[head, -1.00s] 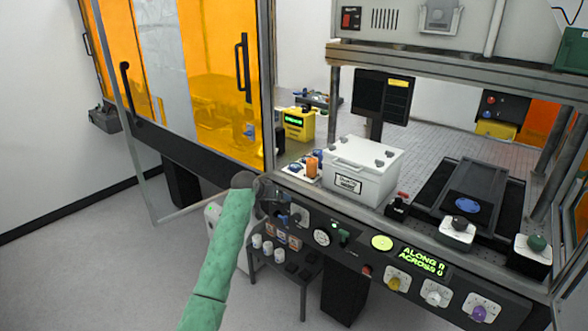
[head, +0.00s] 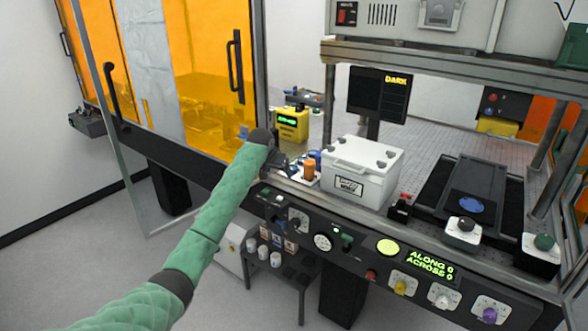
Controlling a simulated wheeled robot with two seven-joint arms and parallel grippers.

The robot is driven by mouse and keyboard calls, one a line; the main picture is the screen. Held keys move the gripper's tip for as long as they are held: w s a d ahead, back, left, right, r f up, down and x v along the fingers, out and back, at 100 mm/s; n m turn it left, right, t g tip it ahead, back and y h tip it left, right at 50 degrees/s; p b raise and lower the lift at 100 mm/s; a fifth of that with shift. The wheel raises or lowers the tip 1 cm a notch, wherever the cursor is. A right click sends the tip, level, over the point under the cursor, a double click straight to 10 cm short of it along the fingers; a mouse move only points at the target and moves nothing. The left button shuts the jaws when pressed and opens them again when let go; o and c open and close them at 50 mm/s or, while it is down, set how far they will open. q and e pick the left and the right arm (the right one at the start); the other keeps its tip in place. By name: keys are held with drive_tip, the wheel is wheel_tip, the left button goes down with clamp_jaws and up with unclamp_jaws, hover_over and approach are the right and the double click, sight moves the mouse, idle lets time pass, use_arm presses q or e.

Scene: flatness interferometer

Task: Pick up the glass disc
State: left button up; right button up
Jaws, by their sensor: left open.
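I see no thing that is clearly a loose glass disc. A flat blue round (head: 471,204) lies on the dark stage (head: 469,187) at the right; I cannot tell whether it is glass. My left arm reaches up from the bottom left in a green quilted sleeve. My left gripper (head: 281,164), dark and small, is at the left end of the bench, beside the orange and blue knobs (head: 309,169). It is open. Its fingertips are partly hidden by my wrist, and I see nothing held. My right gripper is not in view.
A white lidded box (head: 362,172) stands right of the knobs. A control panel (head: 345,246) runs along the bench front. A low dark stand with white jars (head: 276,259) is below. Amber doors (head: 210,95) and a metal post stand close to my left arm.

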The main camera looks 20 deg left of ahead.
use_arm(q)
drive_tip(key=p, duration=0.2)
approach(292, 167)
wheel_tip(292, 167, down, 2)
drive_tip(key=shift+f, duration=0.2)
drive_tip(key=shift+w+d+f, duration=0.1)
drive_tip(key=shift+w+f, duration=0.1)
drive_tip(key=shift+w, duration=0.55)
drive_tip(key=shift+p+x, duration=1)
drive_tip(key=shift+x, duration=1)
drive_tip(key=shift+w+f, duration=0.25)
drive_tip(key=shift+f, duration=0.15)
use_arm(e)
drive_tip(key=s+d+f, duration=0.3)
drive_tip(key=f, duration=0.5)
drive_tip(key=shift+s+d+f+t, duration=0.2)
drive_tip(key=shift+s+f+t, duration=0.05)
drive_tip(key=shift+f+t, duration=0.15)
use_arm(q)
drive_tip(key=shift+c, duration=0.2)
drive_tip(key=c, duration=1.1)
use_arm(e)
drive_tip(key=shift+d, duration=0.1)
